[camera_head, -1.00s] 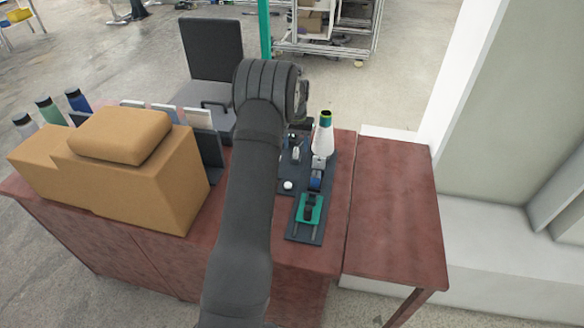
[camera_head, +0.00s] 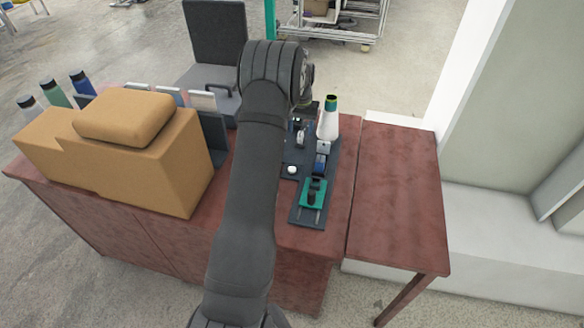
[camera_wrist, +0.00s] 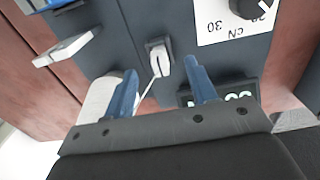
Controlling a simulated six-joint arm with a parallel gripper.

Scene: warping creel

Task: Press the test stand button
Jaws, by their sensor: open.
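The test stand (camera_head: 306,213) is a dark panel on the red-brown desk. It carries a white yarn cone (camera_head: 328,122) with a dark and green top, a green slide (camera_head: 312,195) and a small round white knob (camera_head: 291,170), perhaps the button. My gripper (camera_wrist: 160,70) is open, its two blue fingers pointing at the panel in the wrist view. A white part in a dark bracket (camera_wrist: 157,58) shows between the fingertips, with a thin white thread below it; I cannot tell whether they touch. In the head view my arm hides the fingers.
In the wrist view, a black dial (camera_wrist: 247,7) on a numbered white plate and a small display (camera_wrist: 238,97) lie right of the fingers. Brown boxes (camera_head: 150,165) stand left of my arm, with a chair (camera_head: 215,45) behind. The desk's right section (camera_head: 398,190) is clear.

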